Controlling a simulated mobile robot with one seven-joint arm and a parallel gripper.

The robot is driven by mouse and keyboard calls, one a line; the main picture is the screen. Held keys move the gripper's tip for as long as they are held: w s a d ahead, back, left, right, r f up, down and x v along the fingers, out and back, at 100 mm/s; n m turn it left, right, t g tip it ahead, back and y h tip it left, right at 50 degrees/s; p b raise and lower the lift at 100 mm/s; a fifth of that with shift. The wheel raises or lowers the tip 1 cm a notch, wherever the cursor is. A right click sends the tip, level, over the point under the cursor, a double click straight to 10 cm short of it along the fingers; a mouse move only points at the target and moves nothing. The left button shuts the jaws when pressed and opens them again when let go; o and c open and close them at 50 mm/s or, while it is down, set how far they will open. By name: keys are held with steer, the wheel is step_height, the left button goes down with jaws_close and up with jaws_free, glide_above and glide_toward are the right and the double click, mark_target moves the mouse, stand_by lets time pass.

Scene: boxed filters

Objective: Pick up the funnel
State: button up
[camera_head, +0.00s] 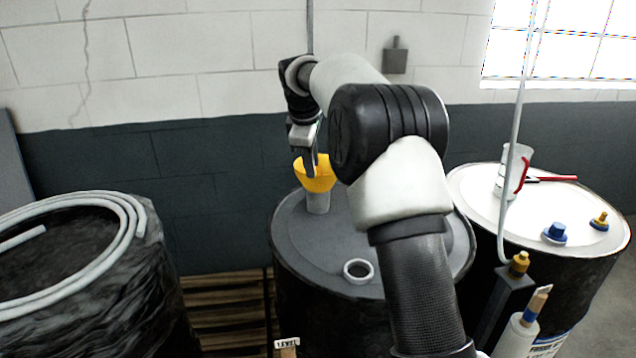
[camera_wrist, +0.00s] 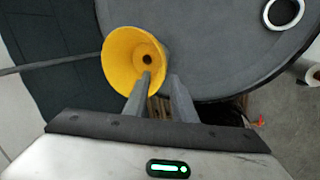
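The yellow funnel (camera_head: 318,180) stands upright, wide mouth up, over a short grey cylinder on the lid of the middle dark drum (camera_head: 303,235). In the wrist view the funnel (camera_wrist: 122,62) shows its mouth and dark centre hole. My gripper (camera_head: 309,160) is right at the funnel, pointing down. In the wrist view my gripper (camera_wrist: 160,78) has its fingers apart, one overlapping the inside of the mouth and the other just outside the right rim. A gap shows between them; I cannot tell whether they touch the rim.
A grey ring (camera_head: 358,271) lies on the same lid. A white-topped drum (camera_head: 480,199) at right carries a jug (camera_head: 513,170), a blue cap (camera_head: 555,233) and a thin upright pipe nearby. A drum with a coiled hose (camera_head: 130,215) stands at left. The wall is close behind.

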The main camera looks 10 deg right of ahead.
mark_target(313, 180)
steer(key=x, duration=0.7)
steer(key=shift+w+f, duration=0.1)
steer(key=shift+f, duration=0.25)
jaws_close()
